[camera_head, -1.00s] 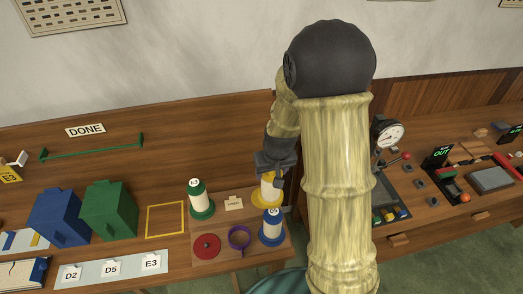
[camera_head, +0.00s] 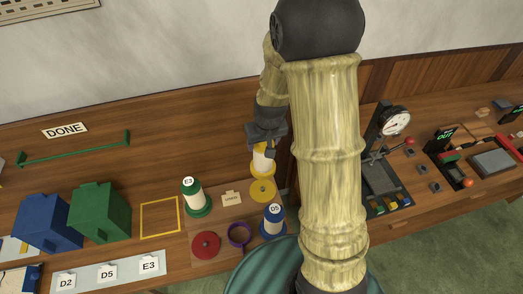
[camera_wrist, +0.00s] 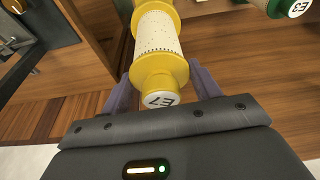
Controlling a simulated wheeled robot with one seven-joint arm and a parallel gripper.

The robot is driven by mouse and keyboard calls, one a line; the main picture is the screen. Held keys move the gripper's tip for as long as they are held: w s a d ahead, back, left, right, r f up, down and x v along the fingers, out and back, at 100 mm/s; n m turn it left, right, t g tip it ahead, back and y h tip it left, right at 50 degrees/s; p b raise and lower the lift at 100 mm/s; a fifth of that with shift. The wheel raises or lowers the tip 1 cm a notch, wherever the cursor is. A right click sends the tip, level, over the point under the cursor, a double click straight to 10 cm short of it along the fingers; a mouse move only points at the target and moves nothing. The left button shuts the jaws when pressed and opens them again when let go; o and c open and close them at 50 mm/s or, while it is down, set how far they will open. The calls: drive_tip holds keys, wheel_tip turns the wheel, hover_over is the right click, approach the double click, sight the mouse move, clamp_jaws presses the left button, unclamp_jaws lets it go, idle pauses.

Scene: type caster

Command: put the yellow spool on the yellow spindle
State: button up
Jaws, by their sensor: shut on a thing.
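The yellow spool (camera_head: 263,162) has yellow flanges and a white wound middle. My gripper (camera_head: 264,146) is shut on its top end from above. In the wrist view the spool (camera_wrist: 158,38) sits between the two purple fingers (camera_wrist: 161,88), with an E7 label on its near end. The yellow spindle's round base (camera_head: 262,191) lies on the wooden board, just below the spool in the head view. The base's disc face shows with a small centre mark. The spool looks raised off it, but how well it lines up is unclear.
The green E3 spool (camera_head: 195,197) stands left and the blue D5 spool (camera_head: 272,222) in front. A red disc (camera_head: 205,245), a purple ring (camera_head: 239,235) and a small card (camera_head: 231,199) are near. A yellow outlined square (camera_head: 160,218) on the bench is empty.

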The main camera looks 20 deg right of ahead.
wheel_tip(320, 180, down, 6)
drive_tip(key=b, duration=0.3)
drive_tip(key=shift+f, duration=0.55)
drive_tip(key=shift+b, duration=0.3)
drive_tip(key=shift+f+b, duration=1.8)
drive_tip(key=shift+f, duration=0.3)
drive_tip(key=shift+f+b, duration=1.3)
drive_tip(key=shift+f, duration=0.25)
drive_tip(key=o, duration=1.6)
